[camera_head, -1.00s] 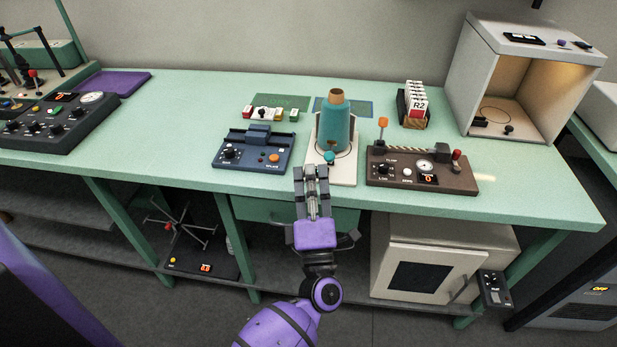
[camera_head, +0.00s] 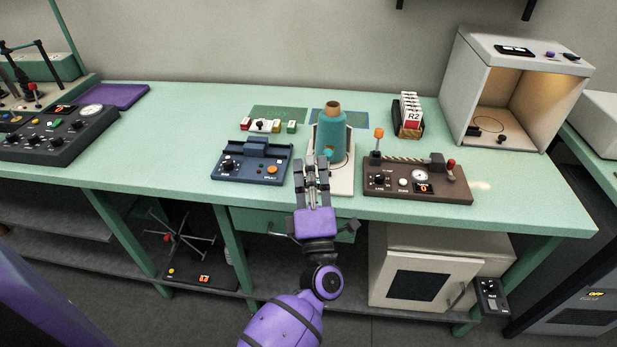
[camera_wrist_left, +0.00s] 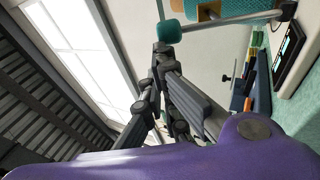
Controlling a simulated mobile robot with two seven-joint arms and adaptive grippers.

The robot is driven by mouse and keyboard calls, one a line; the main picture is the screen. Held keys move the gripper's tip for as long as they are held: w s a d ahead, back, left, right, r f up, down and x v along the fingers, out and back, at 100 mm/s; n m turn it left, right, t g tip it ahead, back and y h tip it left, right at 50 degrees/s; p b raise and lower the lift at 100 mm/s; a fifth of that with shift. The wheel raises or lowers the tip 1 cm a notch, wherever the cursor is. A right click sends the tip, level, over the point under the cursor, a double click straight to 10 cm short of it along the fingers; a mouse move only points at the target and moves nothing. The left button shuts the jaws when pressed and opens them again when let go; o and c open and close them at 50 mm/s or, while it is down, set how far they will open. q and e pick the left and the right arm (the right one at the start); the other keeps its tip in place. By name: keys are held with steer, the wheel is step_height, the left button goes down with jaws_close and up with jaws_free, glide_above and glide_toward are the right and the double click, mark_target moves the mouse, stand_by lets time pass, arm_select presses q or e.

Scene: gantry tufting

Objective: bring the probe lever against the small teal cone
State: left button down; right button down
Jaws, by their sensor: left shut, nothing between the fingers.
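The teal cone (camera_head: 331,134), with a tan top, stands upright on a pale base plate (camera_head: 343,182) near the bench's front edge. The probe lever shows in the left wrist view as a metal rod (camera_wrist_left: 225,22) with a teal knob (camera_wrist_left: 170,33) at its end. In the head view its knob (camera_head: 327,153) is small, in front of the cone and partly hidden. My left gripper (camera_head: 315,160) is shut and empty, with its fingertips (camera_wrist_left: 164,54) close to the knob. I cannot tell whether they touch it. My right gripper is not in view.
A blue control box (camera_head: 250,165) stands left of the plate and a brown control box (camera_head: 417,183) stands right of it. A card rack (camera_head: 409,116) and an open-fronted booth (camera_head: 515,90) stand farther right. The bench between the blue box and the purple mat (camera_head: 113,96) is clear.

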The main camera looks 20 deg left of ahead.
arm_select(q)
steer(key=d+x, duration=0.1)
steer(key=x, duration=0.5)
steer(key=shift+w+r, duration=0.25)
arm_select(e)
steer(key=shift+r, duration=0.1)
arm_select(q)
steer(key=shift+w+d, duration=0.1)
stand_by(0.5)
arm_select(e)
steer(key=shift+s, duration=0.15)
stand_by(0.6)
